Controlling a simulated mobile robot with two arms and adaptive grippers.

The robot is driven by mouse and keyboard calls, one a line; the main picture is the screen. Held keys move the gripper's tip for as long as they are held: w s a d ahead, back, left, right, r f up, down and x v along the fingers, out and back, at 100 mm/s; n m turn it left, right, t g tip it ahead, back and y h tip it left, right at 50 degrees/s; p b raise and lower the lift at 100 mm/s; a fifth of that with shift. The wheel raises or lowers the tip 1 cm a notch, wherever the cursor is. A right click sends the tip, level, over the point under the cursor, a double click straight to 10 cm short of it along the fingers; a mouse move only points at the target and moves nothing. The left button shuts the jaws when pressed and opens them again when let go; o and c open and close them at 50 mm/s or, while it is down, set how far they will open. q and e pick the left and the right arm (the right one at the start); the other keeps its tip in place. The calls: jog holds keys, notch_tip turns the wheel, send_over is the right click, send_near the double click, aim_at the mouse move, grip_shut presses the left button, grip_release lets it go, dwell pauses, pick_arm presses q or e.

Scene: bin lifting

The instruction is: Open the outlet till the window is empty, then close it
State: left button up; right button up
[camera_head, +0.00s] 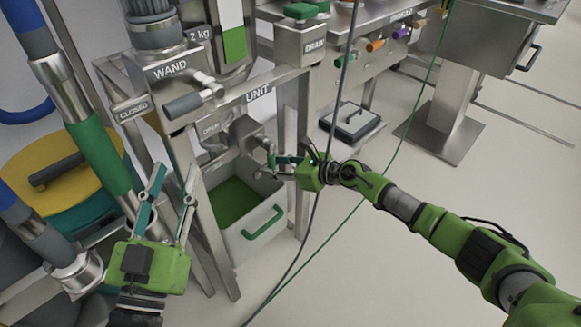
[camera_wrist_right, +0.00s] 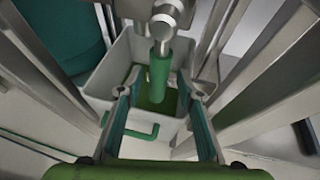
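The outlet (camera_head: 246,134) is a grey metal body low on the frame. Its green handle (camera_wrist_right: 160,80) points down toward my right gripper in the right wrist view. My right gripper (camera_head: 278,163) is open, its fingers (camera_wrist_right: 158,108) on either side of the handle, with a gap to each. The handle is mostly hidden by the fingers in the head view. The window (camera_head: 234,45) on the column shows green in its lower part and pale above. My left gripper (camera_head: 175,172) is open and empty, left of the frame.
A light grey bin (camera_head: 262,217) with green content and a green front handle stands below the outlet; it also shows in the wrist view (camera_wrist_right: 105,76). Metal posts flank it. A grey-gripped lever (camera_head: 185,105) juts out above. Floor at front right is clear apart from cables.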

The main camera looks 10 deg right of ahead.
jog(key=v, duration=1.1)
jog(key=shift+f, duration=0.1)
